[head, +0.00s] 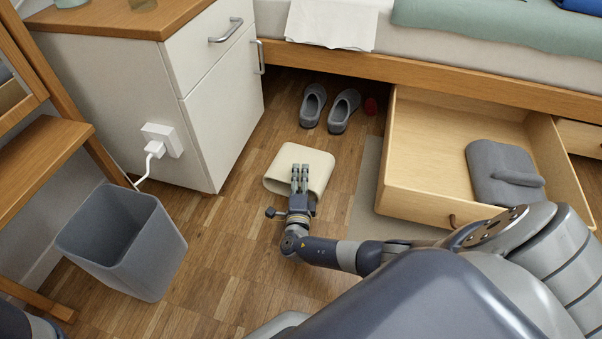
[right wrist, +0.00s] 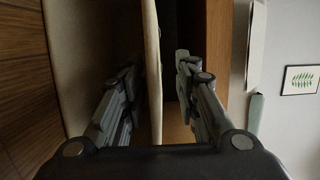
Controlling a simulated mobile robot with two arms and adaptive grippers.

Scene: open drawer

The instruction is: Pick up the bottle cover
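In the right wrist view, a wall of the cover (right wrist: 151,60) passes between the two fingers of the right gripper (right wrist: 158,80). The left finger is on the cover's inner side and the right finger outside. Gaps show between the fingers and the wall, so the gripper is open. My left gripper is not in view.
An open wooden drawer (head: 423,204) stands to the right, holding a grey item (head: 497,172). A white cabinet (head: 130,95) and grey bin (head: 122,245) are left.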

